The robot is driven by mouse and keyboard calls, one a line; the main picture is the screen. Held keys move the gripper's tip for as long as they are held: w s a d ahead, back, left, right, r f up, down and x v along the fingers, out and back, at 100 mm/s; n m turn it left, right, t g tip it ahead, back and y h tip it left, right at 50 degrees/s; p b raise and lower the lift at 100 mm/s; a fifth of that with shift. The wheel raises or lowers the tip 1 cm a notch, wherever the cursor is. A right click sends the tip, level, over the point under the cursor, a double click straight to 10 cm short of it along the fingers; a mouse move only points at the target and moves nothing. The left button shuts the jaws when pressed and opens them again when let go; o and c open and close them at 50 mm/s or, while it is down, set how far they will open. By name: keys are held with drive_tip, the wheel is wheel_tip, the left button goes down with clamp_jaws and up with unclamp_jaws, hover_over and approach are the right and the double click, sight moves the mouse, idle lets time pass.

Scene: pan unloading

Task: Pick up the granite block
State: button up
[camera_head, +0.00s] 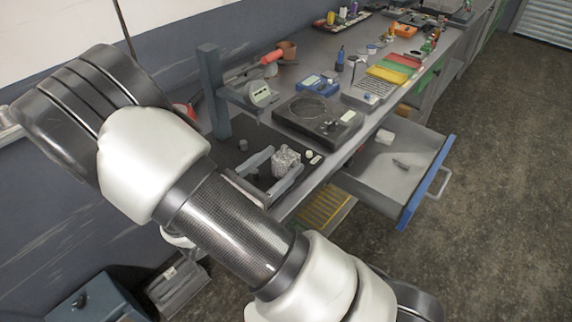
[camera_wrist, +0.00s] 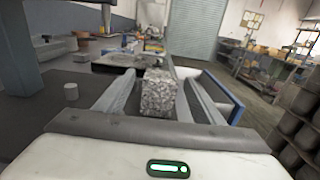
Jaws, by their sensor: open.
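My gripper (camera_head: 284,160) is open, with one finger on each side of the block. In the wrist view the fingers of my gripper (camera_wrist: 158,80) flank the block, with a narrow gap visible on each side. The block's underside is hidden by my gripper's palm in the wrist view.
A black device with a round plate (camera_head: 318,118) stands just behind the block. A small grey cylinder (camera_wrist: 71,91) is left of my gripper. An open drawer (camera_head: 395,165) juts out at the right. A blue-grey post (camera_head: 212,95) rises on the left.

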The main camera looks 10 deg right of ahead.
drive_tip(key=shift+x, duration=1.45)
clamp_jaws()
drive_tip(key=shift+r, duration=0.15)
